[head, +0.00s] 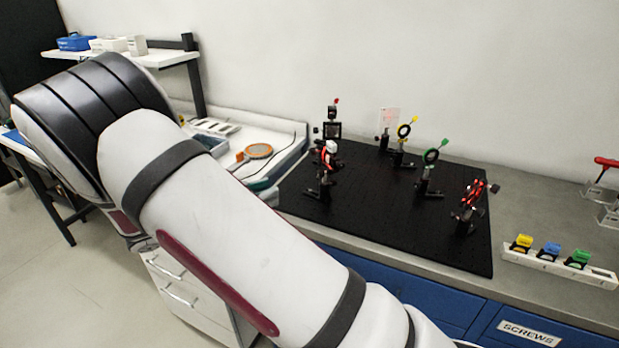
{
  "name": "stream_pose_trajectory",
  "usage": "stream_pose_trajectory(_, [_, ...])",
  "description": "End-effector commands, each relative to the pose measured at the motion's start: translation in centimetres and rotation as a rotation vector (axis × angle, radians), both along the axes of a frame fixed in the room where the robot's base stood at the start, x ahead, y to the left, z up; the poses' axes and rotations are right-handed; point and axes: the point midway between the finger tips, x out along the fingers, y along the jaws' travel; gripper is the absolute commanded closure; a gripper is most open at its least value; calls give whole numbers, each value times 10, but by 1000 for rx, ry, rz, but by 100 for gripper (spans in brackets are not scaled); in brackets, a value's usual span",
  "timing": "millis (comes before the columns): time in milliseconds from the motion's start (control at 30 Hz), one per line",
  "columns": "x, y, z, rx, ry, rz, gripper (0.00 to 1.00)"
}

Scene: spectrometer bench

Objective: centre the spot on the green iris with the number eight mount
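The green iris (432,156) stands upright on a post on the black breadboard, right of its middle, with a green lever at its upper right. Several mounts on posts stand around it. One dark mount (332,130) with a red-tipped part is at the back left, a red and white mount (327,160) is in front of it, and a mount with red edges (468,194) is at the front right. I cannot read any number on them, so I cannot tell which is number eight. No light spot can be made out on the green iris. My gripper is not in view; only my arm shows.
A yellow iris (403,131) and a pale card (389,118) stand behind the green iris on the breadboard (370,228). A white holder (545,262) with yellow, blue and green pieces lies at right. A red-handled tool (606,163) is at the right edge. My arm crosses the foreground.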

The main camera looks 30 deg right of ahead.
Motion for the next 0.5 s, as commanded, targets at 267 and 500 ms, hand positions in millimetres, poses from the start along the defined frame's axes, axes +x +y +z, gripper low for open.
stream_pose_trajectory(267, [-3,-44,2,1,0,-7,66])
stream_pose_trajectory(500, [-4,-91,2,3,0,-7,66])
